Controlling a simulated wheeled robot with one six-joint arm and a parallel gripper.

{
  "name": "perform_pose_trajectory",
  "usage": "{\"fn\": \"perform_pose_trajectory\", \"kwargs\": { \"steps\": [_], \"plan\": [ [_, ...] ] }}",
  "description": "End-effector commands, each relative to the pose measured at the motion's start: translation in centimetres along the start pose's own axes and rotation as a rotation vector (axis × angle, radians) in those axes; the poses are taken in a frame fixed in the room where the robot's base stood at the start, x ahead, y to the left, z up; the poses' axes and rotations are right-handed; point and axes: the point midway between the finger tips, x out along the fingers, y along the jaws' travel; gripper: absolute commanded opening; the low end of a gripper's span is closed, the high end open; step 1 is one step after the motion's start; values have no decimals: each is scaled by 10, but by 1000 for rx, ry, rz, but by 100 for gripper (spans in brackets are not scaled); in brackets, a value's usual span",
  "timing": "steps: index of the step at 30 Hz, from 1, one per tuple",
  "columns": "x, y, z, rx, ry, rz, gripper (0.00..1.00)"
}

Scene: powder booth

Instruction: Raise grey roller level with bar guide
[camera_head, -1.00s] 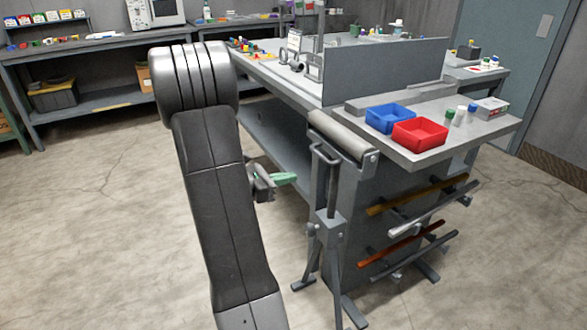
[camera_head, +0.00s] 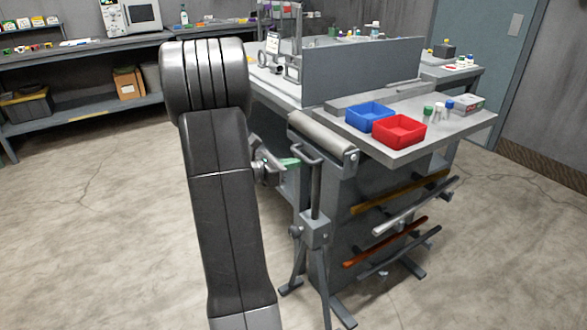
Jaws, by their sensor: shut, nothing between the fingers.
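The grey roller (camera_head: 322,134) lies across the top of a dark stand with a post (camera_head: 316,190) and splayed legs, at the front left end of the workbench. Its top is close to the benchtop's height. A grey handle (camera_head: 309,156) shows on the stand just below the roller. A long grey bar (camera_head: 375,97), possibly the bar guide, lies on the benchtop behind the bins. Whether roller and bar are level I cannot tell. My gripper (camera_head: 288,163), with green at its tip, is shut and empty, left of the stand's handle; my arm partly hides it.
A blue bin (camera_head: 370,116) and a red bin (camera_head: 399,131) stand on the benchtop (camera_head: 455,134), beside small bottles. Several coloured rods (camera_head: 402,191) stick out on racks at the bench's end. Floor (camera_head: 90,235) is clear at the left.

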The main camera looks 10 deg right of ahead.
Motion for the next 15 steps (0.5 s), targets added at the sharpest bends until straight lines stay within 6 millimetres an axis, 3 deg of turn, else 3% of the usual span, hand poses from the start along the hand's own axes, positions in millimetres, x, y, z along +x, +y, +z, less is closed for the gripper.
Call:
{"fn": "perform_pose_trajectory", "kwargs": {
  "steps": [7, 15],
  "plan": [
    [0, 0, 0, 0, 0, 0, 0],
    [-4, 0, 14, 1, -1, 0, 0]
  ]
}}
